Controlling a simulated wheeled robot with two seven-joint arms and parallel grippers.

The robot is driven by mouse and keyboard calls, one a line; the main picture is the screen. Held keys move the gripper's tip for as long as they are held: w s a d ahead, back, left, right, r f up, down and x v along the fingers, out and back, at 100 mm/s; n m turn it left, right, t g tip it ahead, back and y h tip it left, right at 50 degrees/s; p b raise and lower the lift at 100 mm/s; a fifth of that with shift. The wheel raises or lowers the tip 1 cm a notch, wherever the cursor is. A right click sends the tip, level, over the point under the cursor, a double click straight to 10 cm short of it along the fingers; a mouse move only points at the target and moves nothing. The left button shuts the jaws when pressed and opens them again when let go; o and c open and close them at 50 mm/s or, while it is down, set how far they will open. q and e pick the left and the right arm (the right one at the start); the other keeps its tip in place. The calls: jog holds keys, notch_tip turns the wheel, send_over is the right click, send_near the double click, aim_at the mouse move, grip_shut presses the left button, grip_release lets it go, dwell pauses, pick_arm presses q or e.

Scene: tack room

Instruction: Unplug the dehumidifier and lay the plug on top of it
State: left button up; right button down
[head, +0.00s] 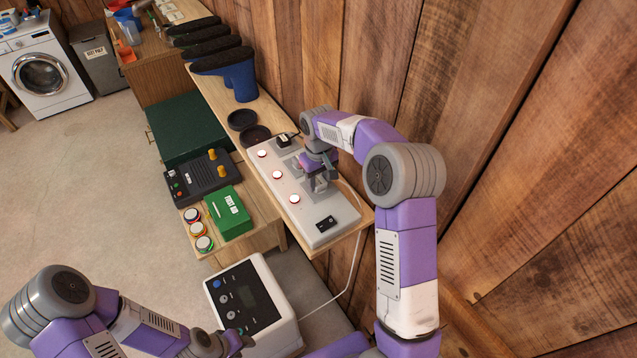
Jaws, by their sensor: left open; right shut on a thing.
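The dehumidifier (281,324) is a white box with a dark control panel, standing at the bottom centre. A white cord (350,281) runs from beside it up to the white socket panel (275,190) on the wooden shelf. My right gripper (320,186) is over the socket panel, shut on the plug at the cord's end. The plug is mostly hidden by the fingers, and I cannot tell whether it is still in its socket. My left gripper (236,343) is open, low at the front left of the dehumidifier; its fingertips are hard to make out.
A low table holds a green first-aid box (228,213), a black device (202,177) and several round tins. The wooden wall is close on the right.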

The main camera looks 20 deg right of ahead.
aim_at(319, 180)
jog(key=shift+r+p, duration=0.85)
jog(key=shift+r, duration=0.2)
jog(key=shift+r+p, duration=0.35)
jog(key=shift+r, duration=1.6)
